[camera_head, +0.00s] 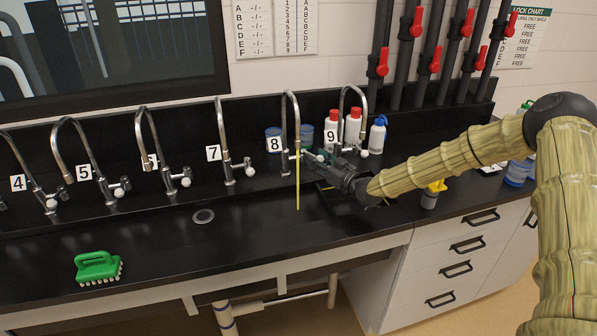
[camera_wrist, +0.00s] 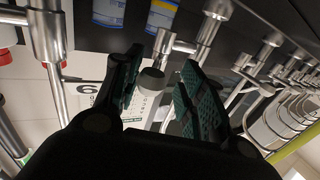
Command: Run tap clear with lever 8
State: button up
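Tap 8 (camera_head: 286,120) is a curved metal tap beside the label 8 (camera_head: 274,144). A thin yellow stream (camera_head: 298,185) runs from its spout toward the dark sink. My gripper (camera_head: 318,158) is at the right side of tap 8 and largely hides its lever in the head view. In the wrist view, which is upside down, my gripper (camera_wrist: 162,75) is open.
Tap 9 (camera_head: 344,100) stands close to the right of my gripper. Bottles (camera_head: 378,135) and blue-labelled tubs (camera_head: 273,138) are behind. Tap 7 (camera_head: 222,130) is to the left. A green brush (camera_head: 98,267) lies on the front left counter. The front counter is otherwise mostly clear.

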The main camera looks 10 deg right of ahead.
jog(key=a, duration=0.1)
jog(key=s+a, duration=0.1)
jog(key=a, duration=0.1)
jog(key=shift+s, duration=0.2)
jog(key=shift+w+d+b, duration=0.1)
jog(key=shift+d+b, duration=0.2)
jog(key=shift+p+v, duration=0.6)
jog(key=shift+v, duration=2.8)
